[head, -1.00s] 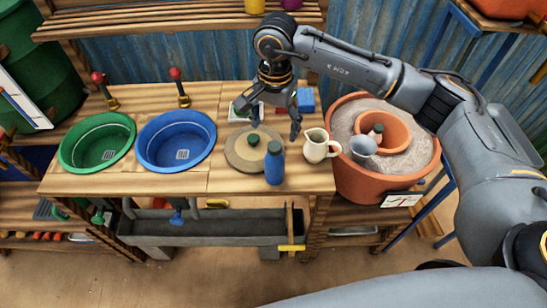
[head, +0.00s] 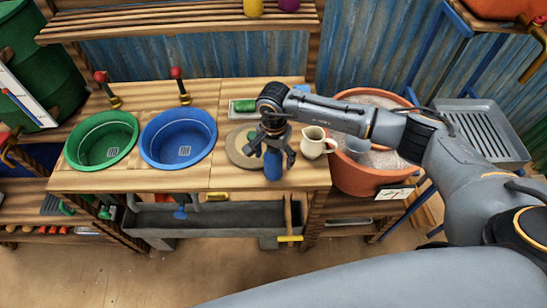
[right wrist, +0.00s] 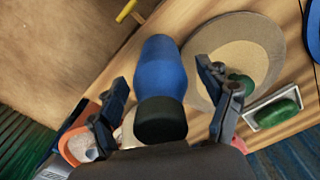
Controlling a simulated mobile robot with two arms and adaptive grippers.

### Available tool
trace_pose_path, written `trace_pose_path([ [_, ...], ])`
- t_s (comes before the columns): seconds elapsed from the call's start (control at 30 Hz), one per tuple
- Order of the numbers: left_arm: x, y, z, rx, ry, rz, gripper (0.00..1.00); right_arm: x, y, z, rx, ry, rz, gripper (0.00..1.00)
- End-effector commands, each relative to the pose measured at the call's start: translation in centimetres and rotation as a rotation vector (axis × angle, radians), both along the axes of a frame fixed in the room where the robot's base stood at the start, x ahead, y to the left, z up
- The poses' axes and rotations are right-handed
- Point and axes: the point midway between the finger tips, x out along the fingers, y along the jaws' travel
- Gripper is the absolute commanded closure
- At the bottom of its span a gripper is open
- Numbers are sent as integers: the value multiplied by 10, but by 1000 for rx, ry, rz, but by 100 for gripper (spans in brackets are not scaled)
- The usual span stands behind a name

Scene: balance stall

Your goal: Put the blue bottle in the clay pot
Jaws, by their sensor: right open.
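The blue bottle (head: 273,166) stands on the wooden counter near its front edge. In the right wrist view the blue bottle (right wrist: 162,68) shows its dark cap towards the camera. My right gripper (head: 275,154) is above the bottle with its fingers spread on either side of it. In the wrist view the open fingers of my right gripper (right wrist: 162,80) flank the bottle, with gaps on both sides. The large clay pot (head: 358,183) stands at the counter's right end. My left gripper is not in view.
A cream jug (head: 314,146) stands just right of the bottle, between it and the pot. A round board (head: 237,150) lies left of the bottle. Green (head: 101,140) and blue (head: 178,139) basins fill the counter's left. A green soap (right wrist: 276,113) lies in a dish behind.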

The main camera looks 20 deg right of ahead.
Motion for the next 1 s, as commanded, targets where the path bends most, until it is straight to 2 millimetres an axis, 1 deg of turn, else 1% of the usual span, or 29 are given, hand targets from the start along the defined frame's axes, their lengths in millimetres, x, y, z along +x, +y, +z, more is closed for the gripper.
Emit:
trace_pose_path([
  [0.1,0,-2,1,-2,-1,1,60,0,1,-4,1,-1,0,22],
  [0.23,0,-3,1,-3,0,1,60,0,0,-4,0,-1,0,22],
  [0.27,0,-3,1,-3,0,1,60,0,0,-4,1,-1,0,24],
  [0.3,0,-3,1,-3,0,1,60,0,0,-4,1,-1,0,32],
  [0.37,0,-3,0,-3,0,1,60,0,0,-4,1,-1,0,44],
  [0.4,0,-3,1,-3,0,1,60,0,0,-4,1,-1,0,52],
  [0.47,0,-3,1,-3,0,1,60,0,0,-4,1,-1,0,64],
  [0.5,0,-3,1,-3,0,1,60,0,0,-4,1,-1,0,73],
  [0.57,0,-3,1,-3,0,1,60,0,0,-3,1,-1,0,85],
  [0.6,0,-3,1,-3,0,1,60,0,0,-3,1,-1,0,92],
  [0.63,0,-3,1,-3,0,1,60,1,0,-3,2,-3,0,93],
  [0.67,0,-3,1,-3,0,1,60,1,0,-3,2,-3,0,99],
  [0.87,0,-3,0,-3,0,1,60,1,0,-2,2,-3,0,99],
  [1.0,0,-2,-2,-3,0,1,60,2,0,6,2,-4,0,99],
])
